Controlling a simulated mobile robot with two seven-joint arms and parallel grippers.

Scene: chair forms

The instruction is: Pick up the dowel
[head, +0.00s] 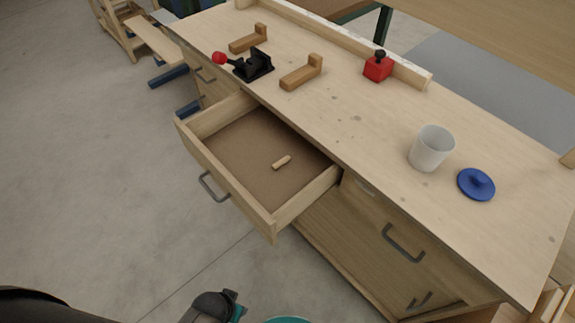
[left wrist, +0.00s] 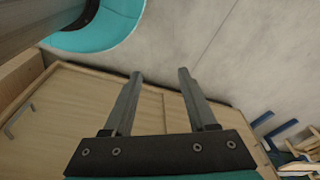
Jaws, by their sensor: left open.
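The dowel (head: 282,162) is a short, light wooden peg lying on the brown floor of the open drawer (head: 205,164), a little right of its middle. My left gripper (left wrist: 160,78) is open and empty in the left wrist view, with two grey fingers spread apart. Behind the fingers are the grey floor and a wooden cabinet front. The dowel does not show in the left wrist view. In the head view part of my arm shows at the bottom edge, well below the drawer, but no fingers can be made out. My right gripper is not in view.
The workbench top (head: 340,115) holds a white cup (head: 431,148), a blue lid (head: 476,184), a red block with a black knob (head: 378,66), a black clamp (head: 253,66) and wooden pieces (head: 302,73). The drawer handle (head: 213,188) juts forward. Open floor lies in front.

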